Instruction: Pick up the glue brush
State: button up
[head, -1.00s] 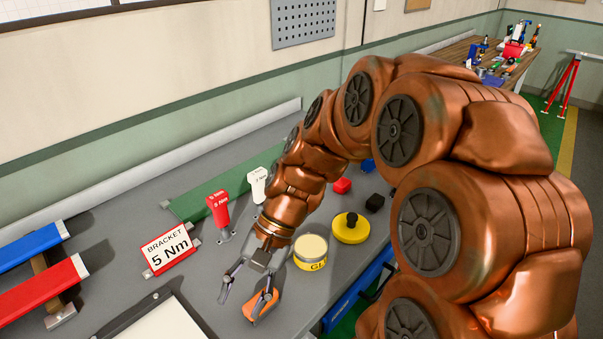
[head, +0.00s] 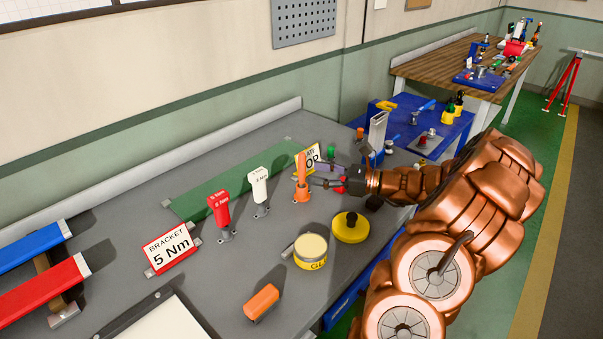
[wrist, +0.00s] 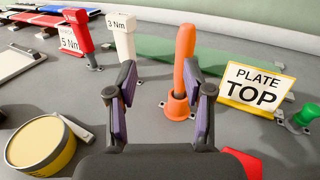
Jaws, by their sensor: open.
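An orange upright handle (head: 302,170) stands in a round orange base on the grey bench; I take it for the glue brush, though no bristles show. It also shows in the wrist view (wrist: 185,62), slightly tilted, beyond my fingers and nearer the right one. My gripper (head: 316,183) comes at it from the right in the head view, with its fingers pointing at the handle. In the wrist view my gripper (wrist: 163,98) is open and empty, with dark purple pads. The yellow glue tin (head: 311,252) stands nearer the front of the bench.
A PLATE TOP sign (wrist: 257,88) stands close right of the handle in the wrist view. Red (head: 219,210) and white (head: 259,187) upright tools stand left. A yellow disc (head: 351,228) and an orange block (head: 262,302) lie nearer the front. A red block (wrist: 243,162) is close to my gripper.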

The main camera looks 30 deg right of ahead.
jog(key=d+m, duration=0.1)
jog(key=d, duration=0.2)
jog(key=p, duration=0.3)
send_over(302, 183)
jog(key=shift+w+d+f+t+h, duration=0.15)
jog(key=shift+w+d+t+h, duration=0.15)
jog(key=shift+w+t, duration=0.15)
grip_shut()
